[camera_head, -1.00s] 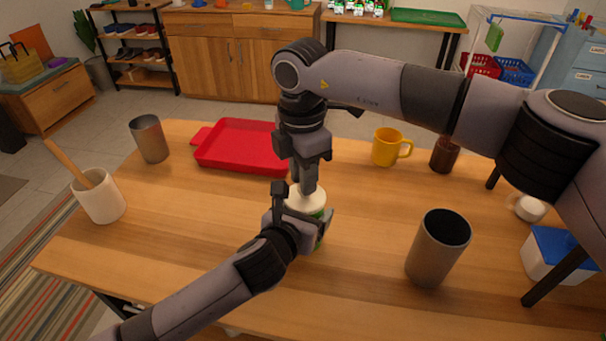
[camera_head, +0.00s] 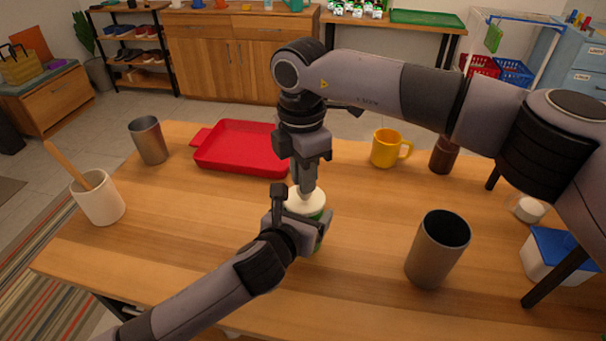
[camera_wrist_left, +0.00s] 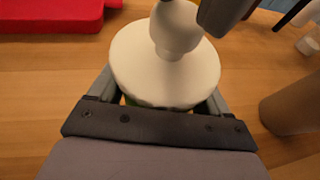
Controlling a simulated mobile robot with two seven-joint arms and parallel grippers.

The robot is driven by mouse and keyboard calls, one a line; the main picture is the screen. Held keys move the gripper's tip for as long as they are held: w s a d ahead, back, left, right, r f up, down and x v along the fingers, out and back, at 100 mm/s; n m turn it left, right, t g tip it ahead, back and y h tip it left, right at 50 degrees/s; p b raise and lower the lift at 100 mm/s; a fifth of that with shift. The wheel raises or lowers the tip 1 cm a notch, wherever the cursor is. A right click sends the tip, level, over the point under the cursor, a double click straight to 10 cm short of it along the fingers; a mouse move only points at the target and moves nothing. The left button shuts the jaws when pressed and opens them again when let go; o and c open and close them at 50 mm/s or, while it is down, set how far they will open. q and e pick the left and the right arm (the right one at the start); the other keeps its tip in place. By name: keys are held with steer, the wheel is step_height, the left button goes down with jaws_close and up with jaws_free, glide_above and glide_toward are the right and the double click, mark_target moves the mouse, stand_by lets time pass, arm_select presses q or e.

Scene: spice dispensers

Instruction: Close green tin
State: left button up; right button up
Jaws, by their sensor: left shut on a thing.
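The green tin (camera_head: 319,228) stands on the table, mostly hidden behind my left gripper. A white round lid (camera_head: 307,201) covers its top; in the left wrist view the lid (camera_wrist_left: 150,72) has a pale knob (camera_wrist_left: 176,28), with a sliver of green below its rim. I cannot tell whether the lid sits fully down. My left gripper (camera_head: 304,222) is shut around the tin's side, below the lid. My right gripper (camera_head: 307,188) points down at the lid's knob from above. Part of it shows beside the knob in the left wrist view; whether it grips the knob is unclear.
A red tray (camera_head: 243,150) lies behind, with a metal cup (camera_head: 149,141) and a white crock (camera_head: 101,201) to the left. A grey cup (camera_head: 436,252) stands to the right, with a yellow mug (camera_head: 386,149) further back. The table's front left is clear.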

step_height(320, 180, up, 3)
steer(key=shift+r, duration=0.15)
arm_select(q)
steer(key=o, duration=1.4)
steer(key=shift+o, duration=0.2)
arm_select(e)
steer(key=shift+r+p, duration=0.4)
arm_select(q)
steer(key=v, duration=0.7)
steer(key=shift+f, duration=0.1)
arm_select(e)
steer(key=shift+f, duration=0.15)
arm_select(q)
steer(key=shift+f+b, duration=1.7)
steer(key=shift+b, duration=0.15)
arm_select(e)
steer(key=shift+f, duration=2.3)
arm_select(q)
steer(key=shift+r, duration=0.1)
arm_select(e)
steer(key=shift+s, duration=0.1)
